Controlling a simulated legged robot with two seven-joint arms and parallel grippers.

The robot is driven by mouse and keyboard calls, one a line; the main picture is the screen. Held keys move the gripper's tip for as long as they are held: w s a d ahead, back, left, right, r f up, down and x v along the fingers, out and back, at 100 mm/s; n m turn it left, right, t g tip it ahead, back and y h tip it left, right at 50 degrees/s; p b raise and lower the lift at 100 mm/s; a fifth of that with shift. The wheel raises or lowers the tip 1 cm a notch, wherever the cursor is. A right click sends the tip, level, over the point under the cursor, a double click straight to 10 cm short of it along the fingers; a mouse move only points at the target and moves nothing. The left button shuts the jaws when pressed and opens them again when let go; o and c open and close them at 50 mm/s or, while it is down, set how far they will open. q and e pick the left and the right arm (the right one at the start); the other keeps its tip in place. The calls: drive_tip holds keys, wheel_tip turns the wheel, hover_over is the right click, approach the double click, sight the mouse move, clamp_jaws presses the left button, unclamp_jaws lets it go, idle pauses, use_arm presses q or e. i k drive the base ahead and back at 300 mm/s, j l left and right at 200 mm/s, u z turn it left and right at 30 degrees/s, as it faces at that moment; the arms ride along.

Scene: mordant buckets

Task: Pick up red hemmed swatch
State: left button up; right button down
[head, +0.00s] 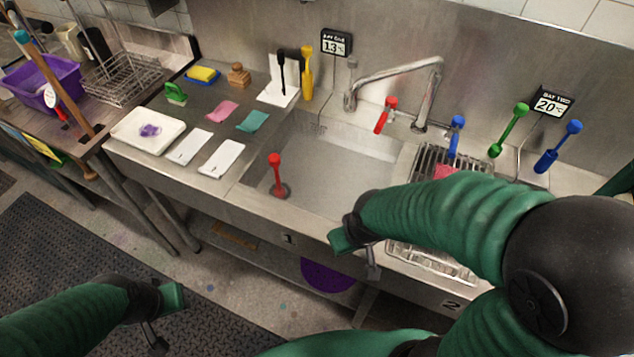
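A pinkish-red swatch (445,171) lies on the wire rack over the right part of the sink, mostly hidden behind my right arm. A pink swatch (222,111) lies flat on the left steel counter, beside a teal swatch (252,121). I cannot make out a hem on either reddish piece. My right gripper (358,252) appears open and empty, near the sink's front edge, left of the rack. My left gripper (166,318) appears open and empty, low over the floor in front of the counter, far from the swatches.
Two white cards (222,158) and a white tray (147,132) with a purple bit sit on the left counter. A red-handled tool (276,175) stands in the sink (335,170). The faucet (398,72) arches over it. Blue and green handled tools stand at the right.

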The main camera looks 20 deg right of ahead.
sight(224, 109)
drive_tip(key=z, duration=0.65)
drive_tip(key=i+j+z, duration=0.15)
drive_tip(key=j+z, duration=1.65)
drive_tip(key=k+j, duration=0.1)
drive_tip(key=j, duration=0.3)
drive_tip(key=k+j, duration=0.15)
drive_tip(key=j, duration=0.25)
drive_tip(key=k+j+z, duration=0.1)
drive_tip(key=j, duration=0.25)
drive_tip(key=k+j, duration=0.1)
drive_tip(key=j, duration=0.3)
